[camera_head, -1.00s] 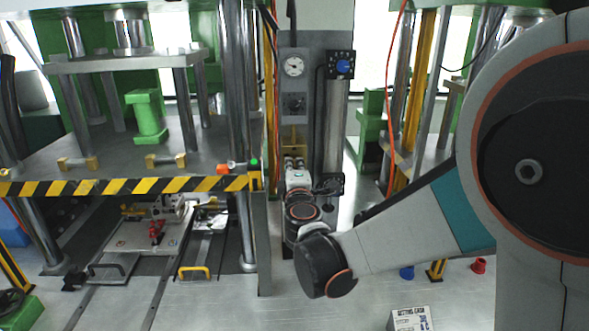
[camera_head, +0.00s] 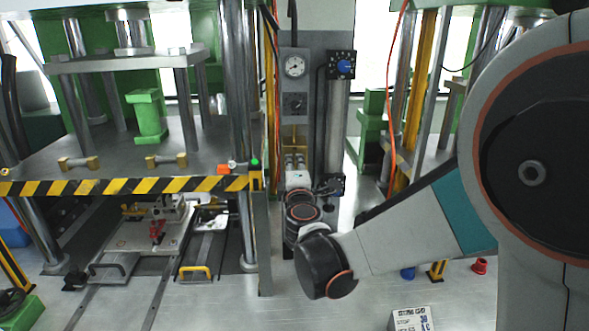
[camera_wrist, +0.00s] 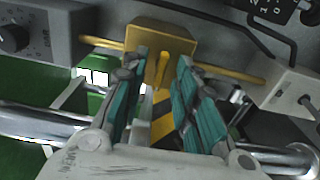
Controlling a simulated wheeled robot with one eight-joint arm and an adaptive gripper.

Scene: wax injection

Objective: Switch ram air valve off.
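A brass valve block (camera_wrist: 172,40) sits on a brass pipe in the wrist view, with a short yellow lever (camera_wrist: 161,76) hanging from it. In the head view the brass valve (camera_head: 294,134) is on the grey column below the gauge. My gripper (camera_wrist: 161,76) has its teal-padded fingers apart, one on each side of the lever. A gap shows between the lever and the pads, so the gripper is open. In the head view my gripper (camera_head: 295,160) is just below the valve, and its fingers are small and partly hidden.
A round gauge (camera_head: 294,66) and a black dial (camera_head: 294,104) are above the valve. A blue knob (camera_head: 343,66) is to the right. A white block (camera_wrist: 290,95) stands close right of my fingers. A green press with a striped edge (camera_head: 130,186) is at left.

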